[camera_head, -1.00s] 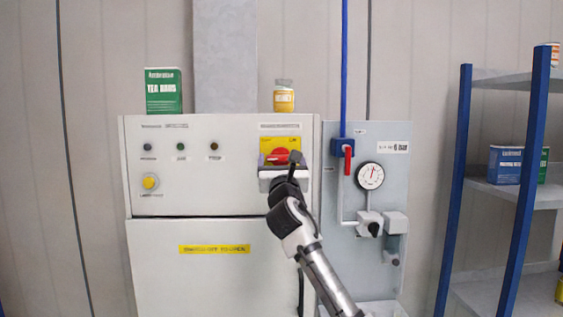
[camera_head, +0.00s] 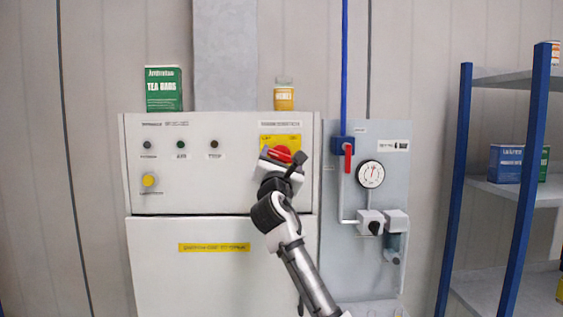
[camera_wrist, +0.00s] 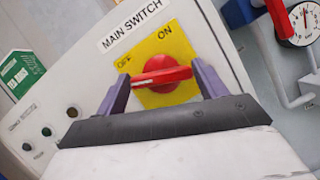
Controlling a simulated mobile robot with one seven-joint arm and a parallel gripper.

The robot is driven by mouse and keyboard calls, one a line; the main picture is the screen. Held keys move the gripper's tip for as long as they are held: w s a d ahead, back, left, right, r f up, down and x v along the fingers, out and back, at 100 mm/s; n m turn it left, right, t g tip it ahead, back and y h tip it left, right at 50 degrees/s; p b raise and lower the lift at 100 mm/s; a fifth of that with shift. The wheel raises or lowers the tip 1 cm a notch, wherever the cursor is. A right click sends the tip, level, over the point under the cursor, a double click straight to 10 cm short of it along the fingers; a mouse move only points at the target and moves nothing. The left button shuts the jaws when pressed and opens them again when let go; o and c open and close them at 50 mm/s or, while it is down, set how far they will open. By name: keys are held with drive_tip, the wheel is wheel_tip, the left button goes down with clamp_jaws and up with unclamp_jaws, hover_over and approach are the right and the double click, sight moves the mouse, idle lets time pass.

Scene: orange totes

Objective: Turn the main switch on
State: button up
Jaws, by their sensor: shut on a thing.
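The main switch is a red rotary handle (camera_wrist: 162,77) on a yellow plate (camera_wrist: 156,47) under a "MAIN SWITCH" label, with "ON" at the plate's upper right. In the head view the red handle (camera_head: 281,153) shows just above my gripper (camera_head: 283,162) on the white cabinet's upper right. In the wrist view my gripper (camera_wrist: 160,88) has its two purple fingers on either side of the handle, shut on its ends. The handle lies nearly level across the wrist picture. In the head view my gripper hides the plate's lower part.
The white cabinet (camera_head: 220,285) has several indicator lamps and a yellow knob (camera_head: 149,180). To the right a grey panel bears a red valve lever (camera_head: 348,158) and a gauge (camera_head: 370,174). A green box (camera_head: 164,90) and a jar (camera_head: 284,98) stand on top.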

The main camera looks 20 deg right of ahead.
drive_tip(key=m+g, duration=0.1)
drive_tip(key=m, duration=0.1)
drive_tip(key=m+h, duration=0.1)
drive_tip(key=m, duration=0.2)
drive_tip(key=shift+a+g+h, duration=0.1)
drive_tip(key=shift+g+h, duration=0.2)
drive_tip(key=shift+g, duration=0.1)
drive_tip(key=m, duration=0.2)
drive_tip(key=m+g+p, duration=0.1)
drive_tip(key=m, duration=0.1)
drive_tip(key=shift+r+m+g+h, duration=0.1)
drive_tip(key=shift+m+g+h, duration=0.2)
drive_tip(key=shift+h, duration=0.1)
drive_tip(key=m+g+p, duration=0.1)
drive_tip(key=m, duration=0.2)
drive_tip(key=shift+m+g+p, duration=0.8)
drive_tip(key=shift+m+p, duration=0.15)
drive_tip(key=shift+m, duration=0.75)
drive_tip(key=shift+m+y, duration=0.3)
drive_tip(key=o, duration=1)
